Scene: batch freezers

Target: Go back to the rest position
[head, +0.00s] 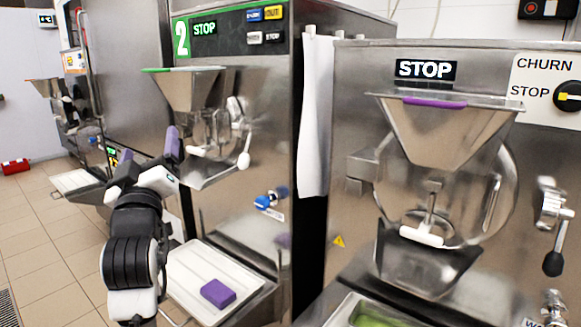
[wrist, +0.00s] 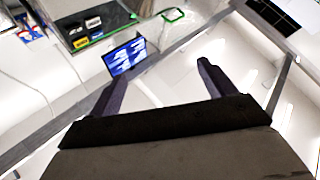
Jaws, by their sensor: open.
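My gripper (head: 148,152) is raised in front of the number 2 freezer, at the left of the head view. Its two purple fingers point up and stand apart, with nothing between them. In the wrist view, my gripper (wrist: 158,78) also shows open and empty, facing ceiling lights and a wall. In the head view, a purple block (head: 218,293) lies on the white tray (head: 190,268) below and right of my gripper, apart from it.
The number 2 freezer's steel hopper (head: 187,88) is close behind and right of my gripper. A second freezer with a hopper (head: 447,135) and a CHURN/STOP knob (head: 568,96) stands at right. Tiled floor (head: 40,235) is clear at left. A red box (head: 15,166) lies farther back.

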